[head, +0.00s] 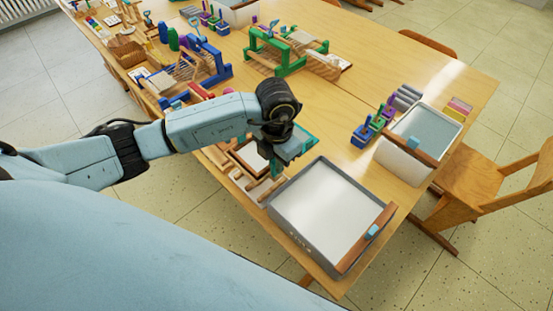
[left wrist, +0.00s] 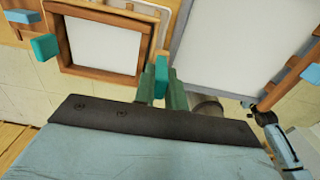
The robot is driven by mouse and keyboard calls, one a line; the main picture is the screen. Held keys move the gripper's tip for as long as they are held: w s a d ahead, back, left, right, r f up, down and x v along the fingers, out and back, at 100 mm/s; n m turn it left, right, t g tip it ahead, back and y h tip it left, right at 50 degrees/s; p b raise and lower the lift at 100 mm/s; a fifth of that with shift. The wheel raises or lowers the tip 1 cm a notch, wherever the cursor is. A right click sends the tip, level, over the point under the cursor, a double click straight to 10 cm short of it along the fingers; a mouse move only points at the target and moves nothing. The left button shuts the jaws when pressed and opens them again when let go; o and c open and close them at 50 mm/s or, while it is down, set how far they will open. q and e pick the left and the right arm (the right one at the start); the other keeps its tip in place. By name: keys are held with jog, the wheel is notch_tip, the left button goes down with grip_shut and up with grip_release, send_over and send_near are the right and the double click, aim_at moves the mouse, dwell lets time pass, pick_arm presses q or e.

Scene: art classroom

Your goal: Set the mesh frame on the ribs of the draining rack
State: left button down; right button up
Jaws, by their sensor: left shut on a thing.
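The mesh frame (head: 250,155) has brown wooden sides and a pale mesh panel. It also shows in the left wrist view (left wrist: 100,45), with a teal tab at its left. My left gripper (head: 291,152) is shut on a teal tab at the frame's right side; its green fingers show in the left wrist view (left wrist: 162,92). The draining rack (head: 264,189) has light wooden ribs near the table's front edge. The frame covers part of the rack, and I cannot tell whether it touches the ribs. My right gripper is not in view.
A grey tray (head: 277,209) with white contents and a wooden bar stands right of the rack. Another grey tray (head: 452,117) stands farther right, beside small colored blocks (head: 368,132). Green (head: 287,62) and blue (head: 213,70) looms stand behind. A chair (head: 480,190) is at the right.

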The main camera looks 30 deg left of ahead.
aim_at(277, 178)
pick_arm(q)
jog(key=shift+f+b, duration=1.75)
jog(key=shift+f, duration=0.55)
jog(key=shift+r, duration=0.1)
jog(key=shift+w, duration=0.1)
jog(key=shift+f, duration=0.5)
jog(key=shift+f+b, duration=0.3)
jog(key=shift+b, duration=0.2)
jog(key=shift+f+b, duration=0.3)
jog(key=shift+f, duration=0.1)
jog(key=shift+f+b, duration=0.35)
jog(key=shift+f, duration=0.15)
dwell(0.5)
dwell(0.3)
